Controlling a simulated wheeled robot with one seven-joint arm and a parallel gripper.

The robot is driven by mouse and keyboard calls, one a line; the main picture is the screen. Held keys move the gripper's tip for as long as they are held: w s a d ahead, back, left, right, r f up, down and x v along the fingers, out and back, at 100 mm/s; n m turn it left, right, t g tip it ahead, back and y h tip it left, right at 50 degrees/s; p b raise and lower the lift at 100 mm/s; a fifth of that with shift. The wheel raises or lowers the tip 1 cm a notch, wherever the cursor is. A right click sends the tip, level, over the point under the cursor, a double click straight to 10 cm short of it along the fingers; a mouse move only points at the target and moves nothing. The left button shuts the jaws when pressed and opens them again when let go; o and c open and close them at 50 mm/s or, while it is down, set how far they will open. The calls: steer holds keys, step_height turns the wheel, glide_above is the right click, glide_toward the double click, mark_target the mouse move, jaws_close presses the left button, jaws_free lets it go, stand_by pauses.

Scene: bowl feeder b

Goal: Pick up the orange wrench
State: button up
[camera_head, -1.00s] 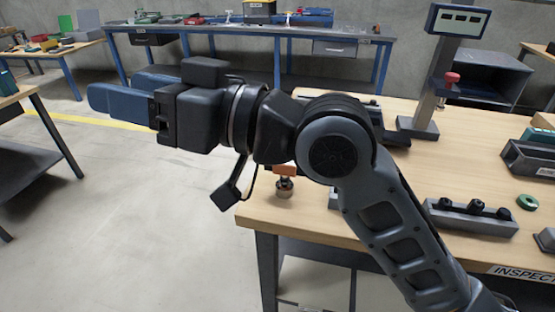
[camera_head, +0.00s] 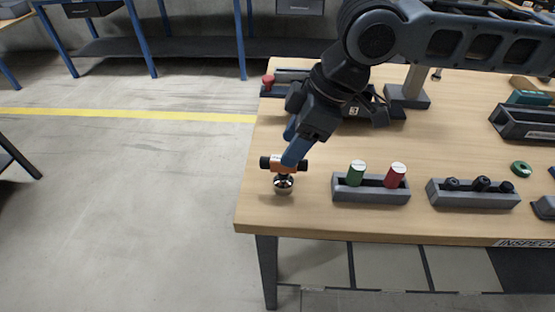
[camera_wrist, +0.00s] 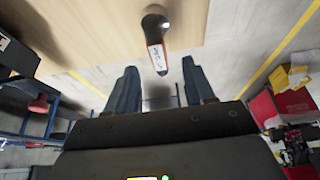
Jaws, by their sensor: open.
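The orange wrench (camera_head: 277,160) is near the left edge of the wooden table. It has an orange middle and black ends, and it sits raised above a round metallic base (camera_head: 284,185). In the wrist view, an orange-edged piece with a white label (camera_wrist: 157,57) and a dark round end shows just beyond the fingertips, between them in the picture. My gripper (camera_head: 293,141) is open, with blue fingers pointing down towards the wrench. One finger partly covers the wrench in the head view. I cannot tell whether it touches. In the wrist view my gripper (camera_wrist: 160,72) is empty.
A grey holder (camera_head: 371,195) with a green and a red cylinder stands right of the wrench. Another grey holder (camera_head: 473,202) with black knobs is farther right. A grey fixture with a red knob (camera_head: 268,80) lies behind. Open floor is to the left.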

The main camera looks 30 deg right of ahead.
mark_target(280, 168)
steer(key=shift+d+p+x, duration=0.2)
steer(key=shift+p+x, duration=0.1)
steer(key=shift+x, duration=1.65)
steer(key=shift+d+p+x, duration=0.15)
steer(key=shift+p+x, duration=0.15)
steer(key=shift+x, duration=1.65)
steer(key=shift+s+f, duration=0.15)
steer(key=shift+s, duration=0.05)
steer(key=shift+c, duration=0.3)
jaws_close()
